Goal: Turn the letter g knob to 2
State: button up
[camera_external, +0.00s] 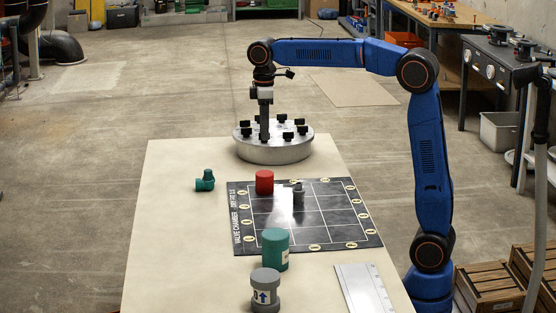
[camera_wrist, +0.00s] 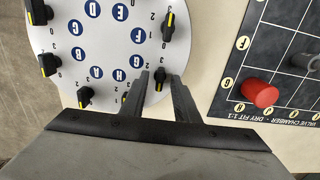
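A round grey valve disc (camera_external: 272,153) stands at the table's far end with several black knobs around its rim. The wrist view shows its white face (camera_wrist: 105,50) with blue letter badges and small numbers. The letter G badge (camera_wrist: 138,58) is near my fingers. The letter g knob (camera_wrist: 159,78), black with a yellow mark, lies between my fingertips and is partly hidden. Its exact pointer setting is not clear. My gripper (camera_wrist: 160,80) has its fingers apart around the knob; contact cannot be made out. In the external view my gripper (camera_external: 264,136) points straight down over the disc.
The H knob (camera_wrist: 125,98) is close to the left finger, and the F knob (camera_wrist: 168,26) lies beyond. A black grid board (camera_external: 310,235) bears a red cylinder (camera_external: 264,182) and a small grey fitting (camera_external: 298,194). Green and grey parts stand nearer the front.

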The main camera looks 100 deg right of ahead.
jog(key=shift+f, duration=0.2)
grip_shut()
